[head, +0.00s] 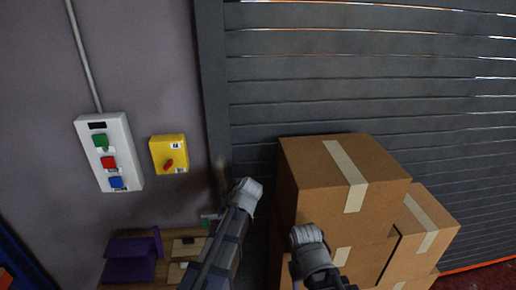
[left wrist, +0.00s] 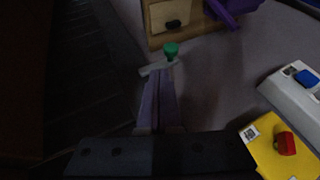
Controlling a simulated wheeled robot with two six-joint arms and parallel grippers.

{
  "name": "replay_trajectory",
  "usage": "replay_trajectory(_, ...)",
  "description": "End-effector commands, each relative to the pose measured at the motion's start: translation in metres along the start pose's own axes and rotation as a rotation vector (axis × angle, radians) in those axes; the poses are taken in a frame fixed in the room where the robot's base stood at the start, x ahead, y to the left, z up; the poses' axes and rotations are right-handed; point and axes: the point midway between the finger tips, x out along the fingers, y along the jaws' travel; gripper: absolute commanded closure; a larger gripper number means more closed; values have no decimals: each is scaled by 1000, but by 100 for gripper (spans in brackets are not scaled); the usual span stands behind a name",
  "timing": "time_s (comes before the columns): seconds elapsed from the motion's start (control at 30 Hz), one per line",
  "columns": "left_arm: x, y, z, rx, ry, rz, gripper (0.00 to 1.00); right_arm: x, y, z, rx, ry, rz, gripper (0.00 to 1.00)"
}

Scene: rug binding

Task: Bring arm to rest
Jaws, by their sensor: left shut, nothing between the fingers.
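My left gripper (left wrist: 158,78) shows in the left wrist view, its narrow fingers together and empty. Past the fingertips is a green knob-like part (left wrist: 171,49) with a pale flat piece below it; I cannot tell whether the fingers touch that piece. In the head view my left arm (head: 243,195) is raised at the lower middle, left of the cardboard boxes; its fingertips are not clear there. Part of my other arm (head: 308,240) shows in front of the boxes. My right gripper cannot be made out.
Stacked cardboard boxes (head: 315,165) stand before a grey roller shutter (head: 350,70). A white button panel (head: 122,130) and a yellow switch box (head: 157,148) are on the wall. A purple object (head: 130,262) and wooden drawers (left wrist: 175,18) are below. The wall above my arms is clear.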

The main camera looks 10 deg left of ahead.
Motion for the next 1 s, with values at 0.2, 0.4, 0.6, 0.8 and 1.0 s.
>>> replay_trajectory(0.2, -17, 42, 74, 149, -93, 112, 100, 16, -2, -1, 0, 0, 0, 50)
replay_trajectory(0.4, -49, 88, 175, 393, -222, 287, 100, 32, -3, -2, 1, 0, 0, 50)
replay_trajectory(0.6, -72, 108, 234, 557, -295, 403, 100, 40, -4, -2, 2, 0, 0, 50)
replay_trajectory(0.8, -78, 111, 245, 595, -312, 431, 100, 40, -4, -2, 2, 0, 0, 50)
replay_trajectory(1.0, -78, 111, 244, 592, -311, 429, 100, 40, -4, -2, 1, 0, 0, 50)
